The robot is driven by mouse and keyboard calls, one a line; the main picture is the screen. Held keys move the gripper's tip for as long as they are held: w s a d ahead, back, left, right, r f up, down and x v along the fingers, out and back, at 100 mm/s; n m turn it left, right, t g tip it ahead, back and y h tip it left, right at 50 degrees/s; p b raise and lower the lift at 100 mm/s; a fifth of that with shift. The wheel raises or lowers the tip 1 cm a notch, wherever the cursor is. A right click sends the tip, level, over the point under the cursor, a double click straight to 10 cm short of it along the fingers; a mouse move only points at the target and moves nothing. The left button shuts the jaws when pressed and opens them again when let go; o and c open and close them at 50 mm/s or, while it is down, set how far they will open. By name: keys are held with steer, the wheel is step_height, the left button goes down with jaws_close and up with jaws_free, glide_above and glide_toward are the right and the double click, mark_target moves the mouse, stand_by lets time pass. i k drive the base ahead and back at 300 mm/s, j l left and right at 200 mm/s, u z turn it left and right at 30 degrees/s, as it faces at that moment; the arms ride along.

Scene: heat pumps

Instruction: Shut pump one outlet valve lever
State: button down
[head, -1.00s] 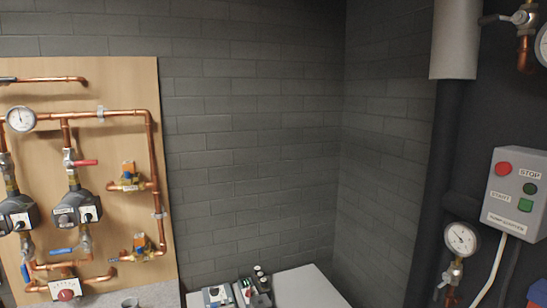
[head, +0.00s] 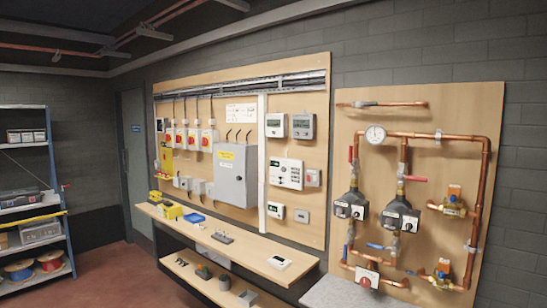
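Two dark pumps are fixed on a wooden board on the right in the head view: a left pump (head: 350,205) and a right pump (head: 401,216). Their labels are too small to read, so I cannot tell which is pump one. Above the left pump a red lever (head: 351,154) stands upright along its pipe. Above the right pump a red lever (head: 416,179) sticks out sideways across its pipe. Below the left pump a blue lever (head: 345,253) points along the pipe. Below the right pump a blue lever (head: 376,246) lies sideways. My gripper is not in view.
A pressure gauge (head: 375,134) and copper pipes (head: 484,190) share the pump board (head: 458,110). A wooden bench (head: 228,236) with small items runs under the electrical panel (head: 236,176) to the left. Shelving (head: 50,215) stands far left. Red floor (head: 120,278) is clear in front.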

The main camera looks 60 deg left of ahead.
mark_target(352, 169)
steer(key=u, duration=1.8)
steer(key=i+j, duration=0.1)
steer(key=j, duration=0.2)
steer(key=i+j, duration=0.3)
steer(key=i, duration=0.15)
steer(key=i+j+u, duration=0.1)
steer(key=i+j, duration=0.2)
steer(key=i, duration=0.15)
steer(key=i+j, duration=0.25)
steer(key=i, duration=0.2)
steer(key=i+j, duration=0.25)
steer(key=i, duration=0.2)
steer(key=i+l+u, duration=0.1)
steer(key=i+l, duration=0.65)
steer(key=l, duration=0.15)
